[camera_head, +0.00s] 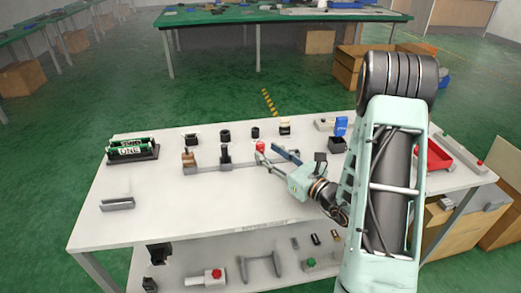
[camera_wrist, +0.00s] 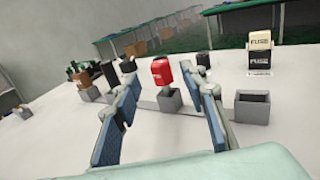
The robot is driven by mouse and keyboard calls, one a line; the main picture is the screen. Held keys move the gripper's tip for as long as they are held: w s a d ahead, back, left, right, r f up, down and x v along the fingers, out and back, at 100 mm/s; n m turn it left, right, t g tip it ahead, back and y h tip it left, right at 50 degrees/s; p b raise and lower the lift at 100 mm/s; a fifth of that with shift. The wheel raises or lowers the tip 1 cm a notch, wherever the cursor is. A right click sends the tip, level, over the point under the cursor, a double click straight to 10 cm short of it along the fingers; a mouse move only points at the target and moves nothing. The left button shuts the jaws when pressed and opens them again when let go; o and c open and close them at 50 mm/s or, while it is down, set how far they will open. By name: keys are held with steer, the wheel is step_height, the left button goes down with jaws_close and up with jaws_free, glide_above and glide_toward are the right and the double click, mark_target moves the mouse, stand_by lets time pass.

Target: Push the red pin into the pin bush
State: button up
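The red pin (camera_wrist: 162,72) stands upright over a small grey block, the pin bush (camera_wrist: 169,100), in the wrist view. I cannot tell how deep the pin sits in it. In the head view the red pin (camera_head: 260,146) is near the middle of the white table, just left of my gripper (camera_head: 278,153). In the wrist view my gripper (camera_wrist: 165,100) is open, with its blue-padded fingers wide apart. The pin appears between the fingers but farther away, and neither finger visibly touches it. Nothing is held.
Black-topped fixtures (camera_head: 225,153) and a brown-topped one (camera_head: 188,160) stand left of the pin. An empty grey block (camera_wrist: 252,107) is at the right in the wrist view, with a FUSE-labelled block (camera_wrist: 260,52) behind it. The table's front (camera_head: 215,215) is mostly clear.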

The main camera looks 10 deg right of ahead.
mark_target(264, 150)
steer(key=x, duration=0.4)
steer(key=shift+w+f, duration=0.15)
steer(key=shift+w, duration=0.05)
steer(key=shift+c, duration=0.3)
jaws_close()
